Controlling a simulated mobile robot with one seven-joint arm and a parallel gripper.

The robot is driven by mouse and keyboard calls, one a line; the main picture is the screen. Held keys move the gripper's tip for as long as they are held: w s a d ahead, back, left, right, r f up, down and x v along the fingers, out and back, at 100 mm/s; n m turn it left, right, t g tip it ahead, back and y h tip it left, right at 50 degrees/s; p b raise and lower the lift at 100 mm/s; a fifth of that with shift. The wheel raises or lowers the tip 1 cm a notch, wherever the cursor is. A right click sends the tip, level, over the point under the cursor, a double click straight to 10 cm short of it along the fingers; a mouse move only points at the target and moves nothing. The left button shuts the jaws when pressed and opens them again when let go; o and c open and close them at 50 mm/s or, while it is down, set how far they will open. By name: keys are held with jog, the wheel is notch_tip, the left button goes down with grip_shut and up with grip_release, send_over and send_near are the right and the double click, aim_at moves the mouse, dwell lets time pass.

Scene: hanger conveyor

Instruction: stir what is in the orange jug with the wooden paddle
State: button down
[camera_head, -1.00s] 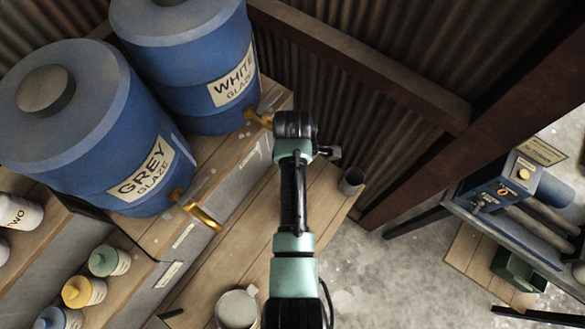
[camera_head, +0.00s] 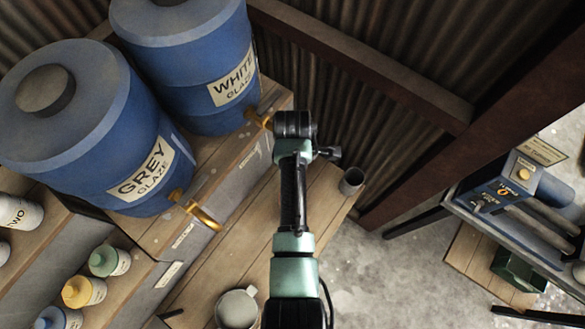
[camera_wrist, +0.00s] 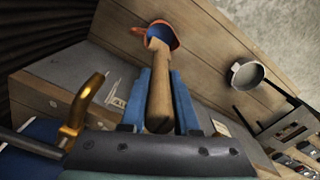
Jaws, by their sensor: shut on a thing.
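In the wrist view my gripper (camera_wrist: 161,80) is shut on the wooden paddle (camera_wrist: 159,92), its blue fingers on either side of the handle. The paddle runs away from me, and its far end reaches the mouth of the orange jug (camera_wrist: 173,42). The inside of the jug looks blue. I cannot tell how deep the paddle reaches or whether it touches the wall. In the head view my arm hides the jug, the paddle and the fingers.
The jug stands on a plank bench (camera_head: 222,262). A grey mug (camera_head: 237,309) and a small grey cup (camera_head: 351,182) are on it. Blue grey-glaze (camera_head: 90,130) and white-glaze (camera_head: 195,60) barrels with brass taps (camera_head: 205,217) stand at left. Several small bottles (camera_head: 84,292) are lower left.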

jog(key=shift+r, duration=2)
